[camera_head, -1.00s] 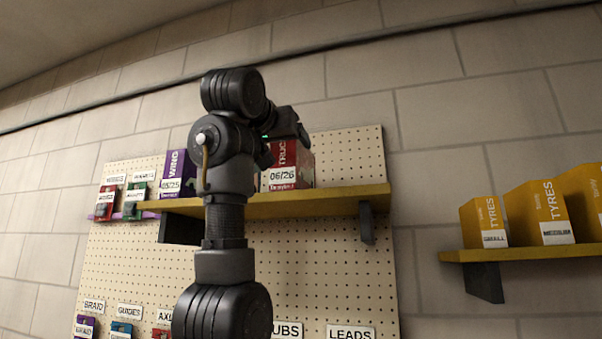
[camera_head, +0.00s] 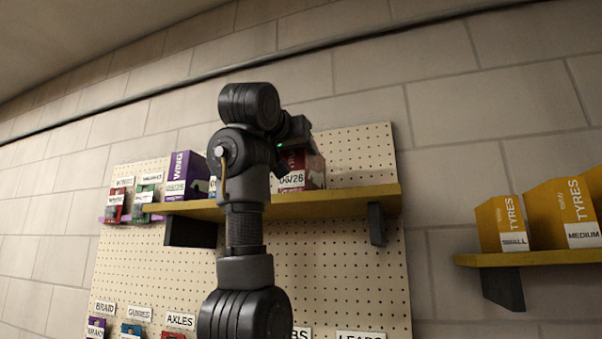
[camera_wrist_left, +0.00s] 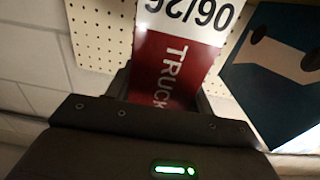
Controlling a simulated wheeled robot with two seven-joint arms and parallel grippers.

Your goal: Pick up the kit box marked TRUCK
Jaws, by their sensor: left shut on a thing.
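The red kit box marked TRUCK (camera_head: 315,171), with a white 06/26 label, is at the right part of the yellow shelf (camera_head: 330,203) in the head view. My left gripper (camera_head: 283,150) is at its upper left and hides part of it. In the left wrist view the TRUCK box (camera_wrist_left: 180,62) sits between the fingers of my left gripper (camera_wrist_left: 163,88), which is shut on it. I cannot tell whether its base touches the shelf. My right gripper is not in view.
A purple WING box (camera_head: 190,177) stands left on the shelf. A teal box (camera_wrist_left: 275,70) is close beside the TRUCK box in the left wrist view. Small packets (camera_head: 115,205) hang at the far left. Yellow TYRES boxes (camera_head: 502,224) stand on another shelf at right.

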